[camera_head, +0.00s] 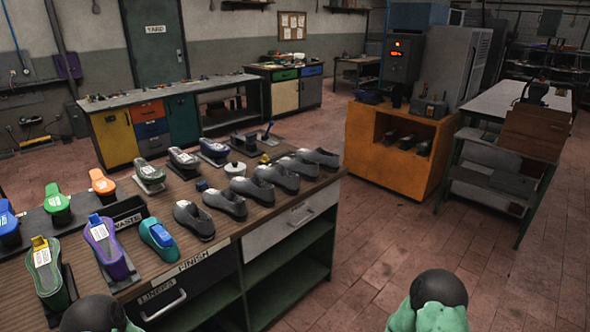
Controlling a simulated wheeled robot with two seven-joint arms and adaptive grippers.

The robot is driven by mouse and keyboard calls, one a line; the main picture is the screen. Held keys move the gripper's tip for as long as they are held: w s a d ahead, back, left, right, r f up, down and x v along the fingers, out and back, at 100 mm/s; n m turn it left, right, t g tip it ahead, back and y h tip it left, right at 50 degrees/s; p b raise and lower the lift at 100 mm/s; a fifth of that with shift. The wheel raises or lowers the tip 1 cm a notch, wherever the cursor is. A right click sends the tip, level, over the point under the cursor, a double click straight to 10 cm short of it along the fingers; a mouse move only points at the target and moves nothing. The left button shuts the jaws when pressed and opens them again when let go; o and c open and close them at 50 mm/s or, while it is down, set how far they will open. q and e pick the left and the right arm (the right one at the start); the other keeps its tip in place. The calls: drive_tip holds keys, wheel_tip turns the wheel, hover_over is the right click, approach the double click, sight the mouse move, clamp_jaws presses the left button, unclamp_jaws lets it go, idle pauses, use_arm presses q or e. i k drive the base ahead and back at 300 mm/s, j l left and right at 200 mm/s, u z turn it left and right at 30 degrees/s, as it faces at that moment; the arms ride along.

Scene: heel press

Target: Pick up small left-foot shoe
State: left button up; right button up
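Several dark grey shoes stand in a slanting row on the wooden workbench (262,222). The nearest shoe (193,219) is at the lower left of the row, with others behind it (225,202) (252,192) (277,177) (300,166) (319,157). I cannot tell from here which is the small left-foot one. Neither of my grippers is in view. Only dark rounded and green parts of my arms show at the bottom edge, apart from the shoes.
Coloured shoe-shaped forms, such as a purple one (107,246), a teal one (158,237) and an orange one (102,184), stand left of the shoes. A white-lidded pot (235,169) is behind the row. An orange cabinet (390,150) stands beyond open brick floor (400,240).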

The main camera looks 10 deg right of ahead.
sight(300, 165)
drive_tip(key=i+l, duration=1.2)
drive_tip(key=i+l+u, duration=0.15)
drive_tip(key=i+l, duration=0.15)
drive_tip(key=i+l+u, duration=0.15)
drive_tip(key=i+l, duration=0.15)
drive_tip(key=i+l+u, duration=0.2)
drive_tip(key=l, duration=0.3)
drive_tip(key=i+l+u, duration=0.15)
drive_tip(key=i+l, duration=0.15)
drive_tip(key=l, duration=0.15)
